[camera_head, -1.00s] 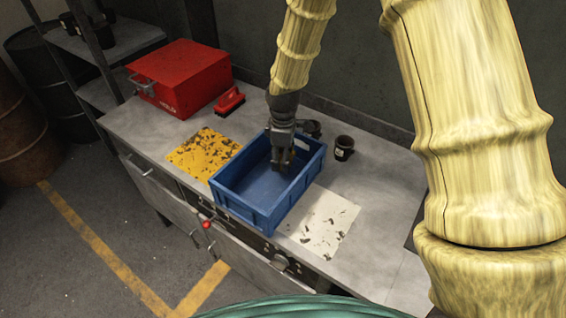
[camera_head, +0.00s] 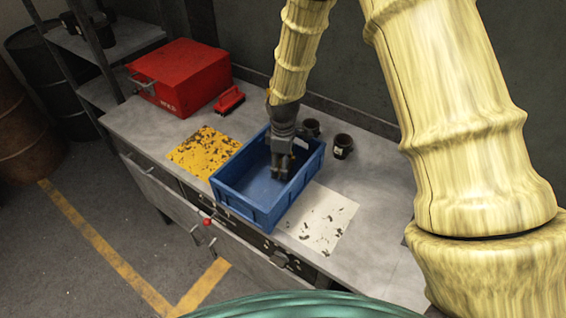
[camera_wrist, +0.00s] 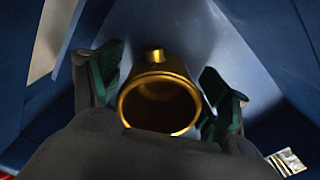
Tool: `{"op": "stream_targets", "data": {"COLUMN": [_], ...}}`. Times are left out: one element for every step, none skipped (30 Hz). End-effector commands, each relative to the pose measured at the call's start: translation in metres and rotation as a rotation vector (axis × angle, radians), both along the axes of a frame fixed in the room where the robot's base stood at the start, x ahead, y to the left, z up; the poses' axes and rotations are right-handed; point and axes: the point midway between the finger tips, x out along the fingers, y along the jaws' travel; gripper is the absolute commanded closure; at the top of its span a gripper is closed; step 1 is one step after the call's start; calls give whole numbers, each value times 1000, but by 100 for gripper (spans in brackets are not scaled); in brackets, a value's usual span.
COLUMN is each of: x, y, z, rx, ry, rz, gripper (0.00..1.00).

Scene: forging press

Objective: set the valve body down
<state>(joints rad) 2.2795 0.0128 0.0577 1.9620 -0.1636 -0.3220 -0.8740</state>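The valve body (camera_wrist: 158,96) is a brass-coloured hollow cylinder with a small stub on top, and its dark open bore faces the wrist camera. In the head view my gripper (camera_head: 279,174) points down inside the blue crate (camera_head: 236,207). The valve body is not clearly visible there. Contact between the valve body and the crate floor cannot be told.
The crate walls stand close around my gripper. A yellow worn mat (camera_head: 204,152) lies left of the crate, a white mat (camera_head: 322,220) to its right. Two dark cups (camera_head: 343,147) stand behind. A red box (camera_head: 180,77) and red brush (camera_head: 229,100) are at the back left.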

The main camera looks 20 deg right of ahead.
Motion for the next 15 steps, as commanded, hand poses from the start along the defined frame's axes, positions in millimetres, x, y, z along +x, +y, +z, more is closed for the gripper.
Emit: {"op": "stream_targets", "data": {"x": [0,0,0,0,0,0,0,0,0,1,1,1,1,1,1], "y": [0,0,0,0,0,0,0,0,0,0,0,0,0,0,0], "z": [0,0,0,0,1,2,4,4,6,8,10,14,17,20,25], "rx": [0,0,0,0,0,0,0,0,0,1,1,1,0,1,0], "ry": [0,0,0,0,0,0,-1,-1,-1,-3,-3,-3,-1,-3,-4], "rz": [0,0,0,0,0,0,0,0,0,0,0,0,0,-1,-1], "gripper": [24,24,24,24,24,24,24,24,24,24,24,24,24,24,24]}}
